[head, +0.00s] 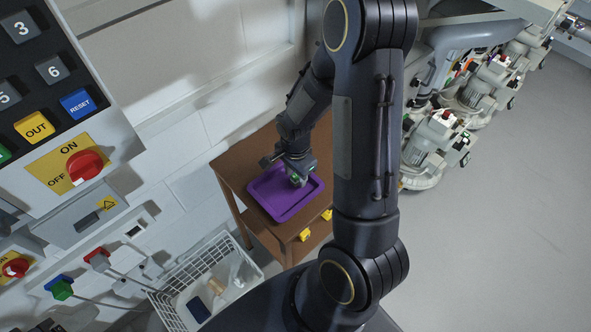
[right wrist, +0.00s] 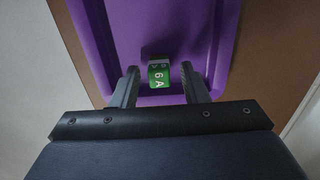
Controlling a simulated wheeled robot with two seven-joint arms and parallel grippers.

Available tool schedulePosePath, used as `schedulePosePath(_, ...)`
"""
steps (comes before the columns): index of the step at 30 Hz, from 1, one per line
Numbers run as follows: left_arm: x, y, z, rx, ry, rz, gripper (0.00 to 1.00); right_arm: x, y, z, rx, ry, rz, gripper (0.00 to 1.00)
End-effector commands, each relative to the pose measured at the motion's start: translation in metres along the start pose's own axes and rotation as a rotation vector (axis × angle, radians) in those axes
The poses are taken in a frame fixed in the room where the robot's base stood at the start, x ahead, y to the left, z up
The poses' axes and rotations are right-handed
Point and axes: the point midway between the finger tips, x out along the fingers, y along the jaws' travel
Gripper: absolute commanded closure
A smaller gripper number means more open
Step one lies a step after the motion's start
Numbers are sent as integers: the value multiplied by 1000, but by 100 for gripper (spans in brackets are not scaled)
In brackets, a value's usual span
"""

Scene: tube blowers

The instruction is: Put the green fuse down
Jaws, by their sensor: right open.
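The green fuse (right wrist: 159,76) is a small block with a white "6 A" marking on its green face. It lies on the purple tray (right wrist: 185,25), close to one edge of it. My right gripper (right wrist: 160,78) is open, with one finger on each side of the fuse and a gap to both. In the head view the right gripper (head: 296,172) reaches down over the purple tray (head: 281,211), and a bit of the green fuse (head: 295,181) shows below it. My left gripper is not in view.
The tray stands on a brown wooden table (head: 232,174) against the wall. A white wire basket (head: 172,312) holds some items at the lower left. A control panel (head: 62,75) fills the left side. Grey machines (head: 436,140) stand at the right, with open floor before them.

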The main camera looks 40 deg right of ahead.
Motion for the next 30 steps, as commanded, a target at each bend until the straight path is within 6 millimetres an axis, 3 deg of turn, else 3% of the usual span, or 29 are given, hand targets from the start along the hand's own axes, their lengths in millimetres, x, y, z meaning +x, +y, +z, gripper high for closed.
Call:
schedulePosePath(5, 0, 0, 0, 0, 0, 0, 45, -18, -2, -1, 1, 2, -6, 59)
schedulePosePath(16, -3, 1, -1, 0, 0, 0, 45, -95, -1, 0, 0, 0, -7, 59)
schedulePosePath(23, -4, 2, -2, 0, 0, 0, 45, -119, 0, 0, -4, -2, -6, 59)
schedulePosePath(26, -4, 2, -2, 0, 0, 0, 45, -131, 5, 6, -57, -24, -33, 59)
schedulePosePath(30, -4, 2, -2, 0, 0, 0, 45, -164, 26, 27, -279, -85, -151, 59)
